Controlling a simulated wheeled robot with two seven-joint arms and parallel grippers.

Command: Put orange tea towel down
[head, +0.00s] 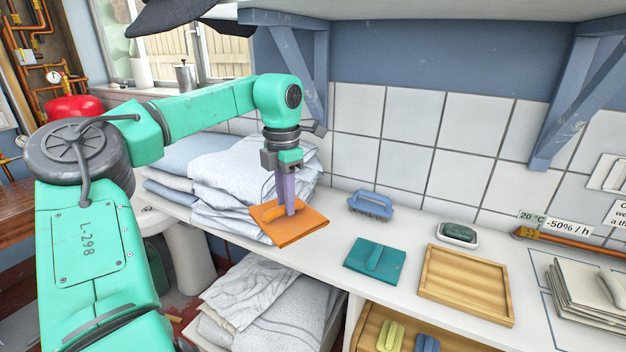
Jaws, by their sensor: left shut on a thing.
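The orange tea towel (300,231) is a flat folded square with a raised strip on top, in the head view left of centre. My left gripper (290,211) comes down from above and is shut on its raised strip. The towel is at the left part of the white counter, in front of the folded linen. I cannot tell whether its underside touches the counter. A teal folded towel (360,262) of the same form lies flat on the counter to the right. My right gripper is not in view.
Stacks of folded linen (228,187) stand behind and left. A blue brush (370,206), a green soap in a dish (459,234), a wooden tray (440,285) and a pile of cloths (580,290) lie on the counter (410,222).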

